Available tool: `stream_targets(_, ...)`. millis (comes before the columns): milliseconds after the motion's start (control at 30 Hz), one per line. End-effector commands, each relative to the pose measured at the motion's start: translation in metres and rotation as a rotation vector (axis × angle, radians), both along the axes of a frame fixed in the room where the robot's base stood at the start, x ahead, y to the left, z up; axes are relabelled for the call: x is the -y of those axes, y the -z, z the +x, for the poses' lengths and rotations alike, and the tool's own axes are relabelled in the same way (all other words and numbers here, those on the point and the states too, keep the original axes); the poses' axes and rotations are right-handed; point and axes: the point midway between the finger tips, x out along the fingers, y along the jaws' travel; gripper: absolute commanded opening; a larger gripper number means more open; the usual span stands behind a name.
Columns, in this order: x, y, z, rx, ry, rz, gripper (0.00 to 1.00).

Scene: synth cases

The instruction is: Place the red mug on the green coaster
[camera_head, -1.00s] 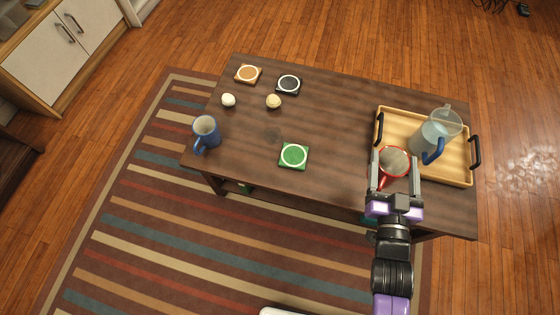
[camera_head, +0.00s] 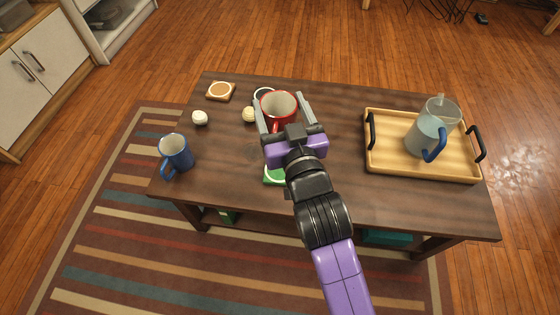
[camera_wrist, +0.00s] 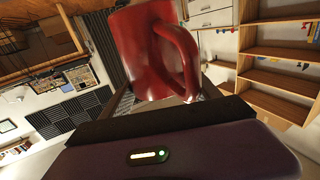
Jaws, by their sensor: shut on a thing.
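The red mug (camera_head: 278,106) is held between the fingers of my gripper (camera_head: 286,112) in the head view. It appears raised over the far-middle part of the table. In the wrist view the red mug (camera_wrist: 150,50) fills the upper middle, with its handle toward the camera. The green coaster (camera_head: 274,176) lies on the table nearer the front edge. It is mostly hidden behind my wrist, with only its left part showing.
A wooden tray (camera_head: 385,163) with a glass pitcher (camera_head: 432,130) stands at the right. A blue mug (camera_head: 175,153) stands at the left front. An orange coaster (camera_head: 221,91), a white ball (camera_head: 200,118) and a cream ball (camera_head: 249,114) lie at the back left. A dark coaster (camera_head: 264,93) is partly hidden.

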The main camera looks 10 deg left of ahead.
Motion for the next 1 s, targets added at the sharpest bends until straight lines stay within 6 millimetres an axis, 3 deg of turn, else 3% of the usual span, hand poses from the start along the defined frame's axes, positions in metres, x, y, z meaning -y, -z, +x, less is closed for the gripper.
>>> stream_targets(33,0.000,0.020,0.000,0.000,0.000,-0.002,0.00)
stream_targets(400,0.000,0.103,0.000,0.002,0.000,0.000,0.00)
stream_targets(733,0.000,0.127,0.000,0.003,0.001,0.000,0.00)
stream_targets(1000,0.000,0.162,0.000,0.003,0.000,0.000,0.00)
